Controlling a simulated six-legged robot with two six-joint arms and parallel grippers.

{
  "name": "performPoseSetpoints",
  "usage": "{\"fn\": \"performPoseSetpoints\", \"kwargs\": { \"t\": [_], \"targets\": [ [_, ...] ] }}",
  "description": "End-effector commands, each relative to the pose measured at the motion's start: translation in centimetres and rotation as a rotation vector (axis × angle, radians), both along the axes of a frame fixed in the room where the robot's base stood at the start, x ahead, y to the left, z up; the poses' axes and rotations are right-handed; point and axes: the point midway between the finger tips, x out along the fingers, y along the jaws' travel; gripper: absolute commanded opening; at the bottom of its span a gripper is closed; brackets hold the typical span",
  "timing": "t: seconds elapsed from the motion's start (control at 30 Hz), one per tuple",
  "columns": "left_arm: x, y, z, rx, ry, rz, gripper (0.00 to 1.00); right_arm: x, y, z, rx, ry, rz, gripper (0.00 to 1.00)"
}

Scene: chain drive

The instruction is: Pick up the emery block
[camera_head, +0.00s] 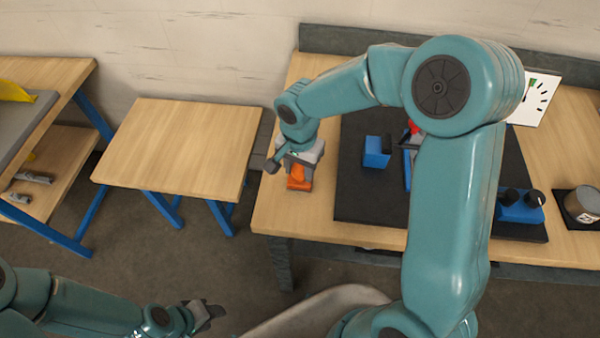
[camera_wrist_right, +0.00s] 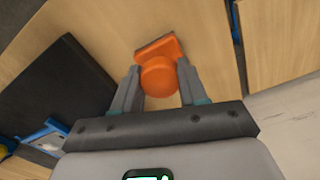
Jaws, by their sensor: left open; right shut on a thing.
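The emery block, an orange piece with a round knob and a flat base (camera_head: 299,180), is at the left end of the workbench in the head view. It also shows in the right wrist view (camera_wrist_right: 160,75), with its knob between the two fingers. My right gripper (camera_head: 298,168) reaches down over it and is shut on it. I cannot tell whether its base touches the wood. My left gripper (camera_head: 212,314) is open and empty, low at the bottom left, away from the bench.
A black mat (camera_head: 370,205) lies on the workbench (camera_head: 275,215), carrying a blue block (camera_head: 376,152) and a blue fixture (camera_head: 520,207). A tin (camera_head: 582,203) stands at the right. A bare wooden side table (camera_head: 180,145) is to the left, with a gap between.

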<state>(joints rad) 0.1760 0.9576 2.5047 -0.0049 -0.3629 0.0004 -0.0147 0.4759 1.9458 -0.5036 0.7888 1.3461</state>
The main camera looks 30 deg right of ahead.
Motion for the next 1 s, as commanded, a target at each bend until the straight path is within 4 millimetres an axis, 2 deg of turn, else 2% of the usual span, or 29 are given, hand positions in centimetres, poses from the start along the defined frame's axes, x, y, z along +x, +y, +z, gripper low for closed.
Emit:
{"fn": "performPoseSetpoints", "kwargs": {
  "t": [0.13,0.27,0.47,0.6,0.8,1.0],
  "targets": [
    [0.0,0.0,-0.1,0.000,0.000,0.000,0.43,0.0,0.0,0.2,0.000,0.002,0.001,0.04],
    [0.0,0.0,-0.2,0.000,0.000,0.000,0.43,0.0,0.0,1.6,-0.001,-0.001,-0.001,0.04],
    [0.0,0.0,-0.6,0.000,0.000,0.000,0.43,0.1,0.0,6.3,0.001,-0.007,0.000,0.04],
    [0.0,0.0,-0.7,0.000,0.000,0.000,0.43,0.1,0.1,10.9,0.001,-0.007,0.000,0.04],
    [0.0,0.0,-0.7,0.000,0.000,0.000,0.43,0.0,0.0,16.4,0.001,-0.004,0.000,0.04],
    [0.0,0.0,-0.5,0.000,0.000,0.000,0.43,0.0,0.0,19.3,0.000,0.000,0.001,0.04]
  ]
}}
